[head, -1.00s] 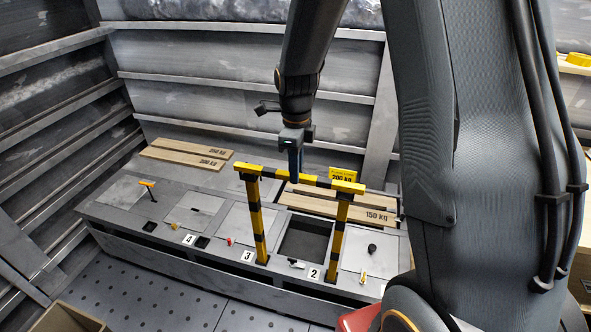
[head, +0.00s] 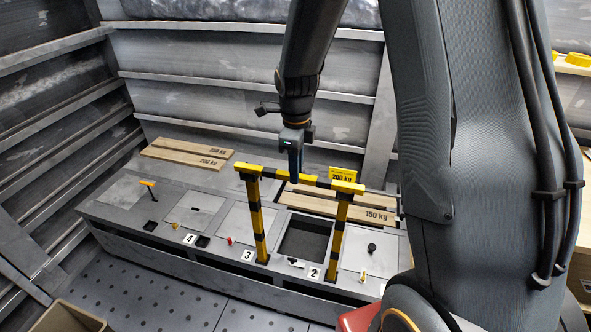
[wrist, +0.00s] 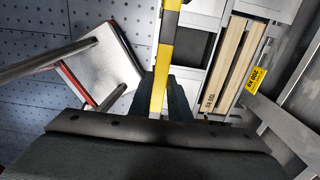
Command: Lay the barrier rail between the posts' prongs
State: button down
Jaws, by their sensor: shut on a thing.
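Two yellow-and-black posts, the left post (head: 257,220) and the right post (head: 338,240), stand upright on the grey bench on either side of a dark open hatch. Each has a yellow top. The yellow-and-black barrier rail (head: 308,180) spans between the tops at about their height. My gripper (head: 295,178) is shut on the rail near its middle, from above. In the wrist view the rail (wrist: 166,55) runs up the picture from between my dark fingers. I cannot tell whether its ends rest between the prongs; the prongs are too small to make out.
Wooden boards (head: 365,214) marked 150 kg lie just behind the right post, beside a yellow 200 kg sign (head: 343,174). More boards (head: 185,158) lie at the back left. Small levers and numbered plates line the bench front. Perforated floor lies in front.

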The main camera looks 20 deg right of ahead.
jog(key=shift+f, duration=0.55)
dwell(0.9)
jog(key=c, duration=1.6)
grip_release()
jog(key=shift+o, duration=0.2)
notch_tip(320, 180, up, 8)
jog(key=shift+f+b, duration=0.1)
jog(key=shift+b, duration=0.65)
jog(key=shift+s+n, duration=0.45)
jog(key=shift+n, duration=0.25)
jog(key=s+f+n+t, duration=0.1)
jog(key=s+f+n, duration=0.2)
jog(key=s+n, duration=1.3)
jog(key=n, duration=0.7)
